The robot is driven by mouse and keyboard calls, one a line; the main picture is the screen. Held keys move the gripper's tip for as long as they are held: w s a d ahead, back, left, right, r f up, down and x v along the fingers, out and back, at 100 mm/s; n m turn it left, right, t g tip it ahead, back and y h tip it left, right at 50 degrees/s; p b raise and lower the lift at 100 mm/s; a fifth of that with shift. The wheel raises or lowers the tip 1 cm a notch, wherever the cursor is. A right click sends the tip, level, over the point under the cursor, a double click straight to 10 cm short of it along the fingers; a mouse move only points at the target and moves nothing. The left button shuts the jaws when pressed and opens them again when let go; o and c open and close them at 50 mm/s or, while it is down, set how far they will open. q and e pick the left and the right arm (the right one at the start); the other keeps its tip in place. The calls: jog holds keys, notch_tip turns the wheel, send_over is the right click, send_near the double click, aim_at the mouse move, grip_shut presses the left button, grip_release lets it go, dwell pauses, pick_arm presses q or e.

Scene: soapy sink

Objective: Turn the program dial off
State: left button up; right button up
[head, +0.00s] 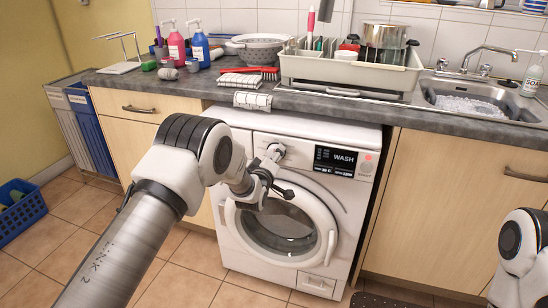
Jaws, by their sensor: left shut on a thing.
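The white washing machine (236,232) stands under the counter with its round door closed. Its black display (345,159) reads "WASH". The program dial (277,149) is on the upper front panel, left of the display, and is partly hidden by my left gripper. My left gripper (272,158) reaches up to the panel from below left and is shut on the dial. The dial's pointer mark cannot be made out. Of my right arm only a white link shows at the lower right edge; its gripper is out of view.
The grey counter (140,85) runs above the machine. It carries a dish rack (300,72), soap bottles (200,52), a colander (255,48) and a checked cloth (252,100) over its edge. A sink (430,92) with suds is at right.

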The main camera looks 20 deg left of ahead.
pick_arm(q)
jog(key=shift+r+n, duration=0.1)
jog(key=shift+n, duration=0.2)
jog(key=o, duration=1.2)
jog(key=shift+c, duration=0.2)
jog(key=s, duration=1.2)
jog(key=shift+r, duration=0.3)
